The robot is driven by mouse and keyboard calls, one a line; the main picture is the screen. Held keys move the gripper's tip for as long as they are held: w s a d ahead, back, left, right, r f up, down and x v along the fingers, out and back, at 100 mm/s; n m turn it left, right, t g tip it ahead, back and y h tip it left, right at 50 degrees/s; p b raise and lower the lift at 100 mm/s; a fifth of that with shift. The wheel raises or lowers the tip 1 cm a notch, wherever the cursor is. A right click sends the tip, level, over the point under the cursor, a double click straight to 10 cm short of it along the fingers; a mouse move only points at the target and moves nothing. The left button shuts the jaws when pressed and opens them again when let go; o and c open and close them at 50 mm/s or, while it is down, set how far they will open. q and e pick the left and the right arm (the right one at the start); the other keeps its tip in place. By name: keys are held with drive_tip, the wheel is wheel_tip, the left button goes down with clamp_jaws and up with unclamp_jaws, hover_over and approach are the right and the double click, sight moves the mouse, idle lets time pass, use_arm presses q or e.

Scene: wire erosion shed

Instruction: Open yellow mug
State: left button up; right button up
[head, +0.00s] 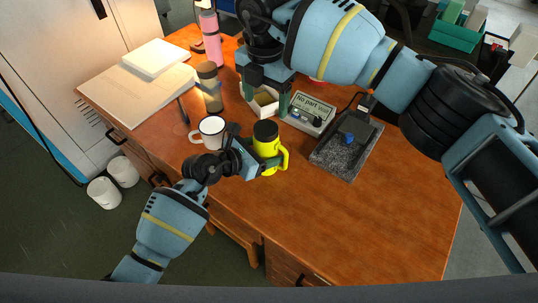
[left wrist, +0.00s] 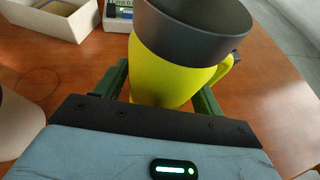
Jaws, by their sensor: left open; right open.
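The yellow mug (head: 268,151) stands upright on the wooden desk, with a dark grey lid (head: 265,131) on top and its handle to the right. It also shows close up in the left wrist view (left wrist: 165,80), where its lower part sits between the fingers of my left gripper (left wrist: 165,92). In the head view my left gripper (head: 264,162) is at the mug's side; its fingers are open around the body, and contact cannot be told. My right gripper (head: 268,98) is open above the desk, behind the mug, with a small box partly between its fingers.
A white mug (head: 210,131) stands just left of the yellow mug. The small open box (head: 264,103) and a "No part void" box (head: 308,113) lie behind it. A dark grey tray (head: 340,150) is to the right. The front right of the desk (head: 370,220) is clear.

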sight(266, 127)
use_arm(q)
drive_tip(key=shift+w+d+f, duration=0.2)
drive_tip(key=shift+w+d, duration=0.05)
drive_tip(key=shift+d, duration=0.1)
drive_tip(key=c, duration=1.4)
clamp_jaws()
use_arm(e)
drive_tip(key=m, duration=0.4)
drive_tip(key=shift+m, duration=0.3)
drive_tip(key=shift+f, duration=0.15)
drive_tip(key=shift+f, duration=3.9)
